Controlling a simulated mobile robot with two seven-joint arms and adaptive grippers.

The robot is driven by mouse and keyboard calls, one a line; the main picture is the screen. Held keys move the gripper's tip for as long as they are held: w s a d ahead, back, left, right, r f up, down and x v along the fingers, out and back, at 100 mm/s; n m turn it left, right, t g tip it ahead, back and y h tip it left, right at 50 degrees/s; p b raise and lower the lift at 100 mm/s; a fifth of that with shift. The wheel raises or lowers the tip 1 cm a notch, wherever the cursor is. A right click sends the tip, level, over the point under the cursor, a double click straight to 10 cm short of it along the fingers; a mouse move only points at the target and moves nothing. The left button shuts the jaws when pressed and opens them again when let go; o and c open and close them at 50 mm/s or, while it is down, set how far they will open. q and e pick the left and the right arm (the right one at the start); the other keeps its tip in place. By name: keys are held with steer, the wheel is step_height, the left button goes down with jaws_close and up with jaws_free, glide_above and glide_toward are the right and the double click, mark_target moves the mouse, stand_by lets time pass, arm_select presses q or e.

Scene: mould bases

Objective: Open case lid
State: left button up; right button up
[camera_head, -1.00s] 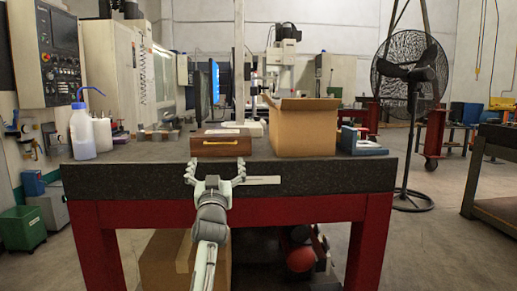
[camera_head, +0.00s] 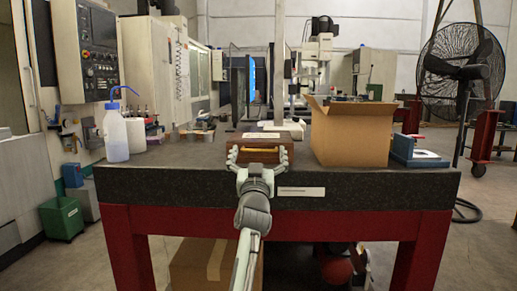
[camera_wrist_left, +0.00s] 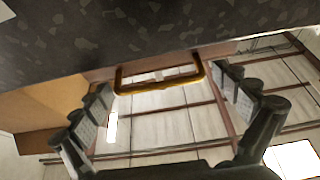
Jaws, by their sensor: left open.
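The case (camera_head: 254,139) is a small brown wooden box standing near the front edge of the dark stone table, and its lid looks shut. A yellow handle (camera_head: 260,150) is on its front face; it also shows in the left wrist view (camera_wrist_left: 160,86) as a brass-coloured bar bent at both ends. My left gripper (camera_head: 258,156) is open in front of the case, with one finger towards each end of the handle. In the left wrist view the handle lies between the spread fingers, and none seems closed on it. My right gripper is not in view.
An open cardboard box (camera_head: 352,137) stands right of the case. A blue item (camera_head: 415,157) lies at the table's right end. A white squeeze bottle (camera_head: 115,135) stands at the left.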

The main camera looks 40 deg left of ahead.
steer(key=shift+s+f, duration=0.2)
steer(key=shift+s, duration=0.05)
arm_select(q)
steer(key=shift+c, duration=0.5)
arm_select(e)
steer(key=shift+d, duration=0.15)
